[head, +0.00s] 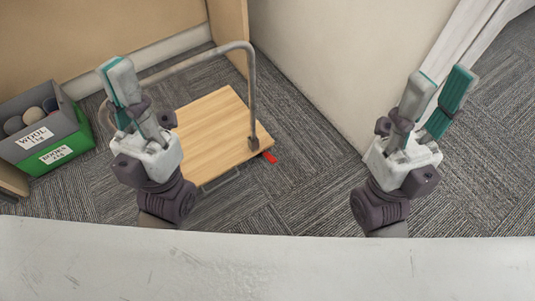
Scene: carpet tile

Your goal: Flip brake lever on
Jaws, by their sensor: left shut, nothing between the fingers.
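A small red brake lever (269,157) sticks out at the right corner of a flat cart (213,125) with a wooden deck, beside the foot of its grey tube handle (252,90). The lever's exact tilt is too small to tell. My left gripper (117,75) is shut and empty, left of the lever and in front of the deck's left part, which it hides. My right gripper (443,82) is open and empty, with its fingers apart, well to the right of the lever. Neither gripper appears to touch the cart.
A grey and green crate (82,135) labelled "WOOL" stands at the left with several balls in it. A beige wall (320,70) rises behind and right of the cart. Carpet (290,195) in front of the lever is clear. A white surface (260,265) crosses the bottom.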

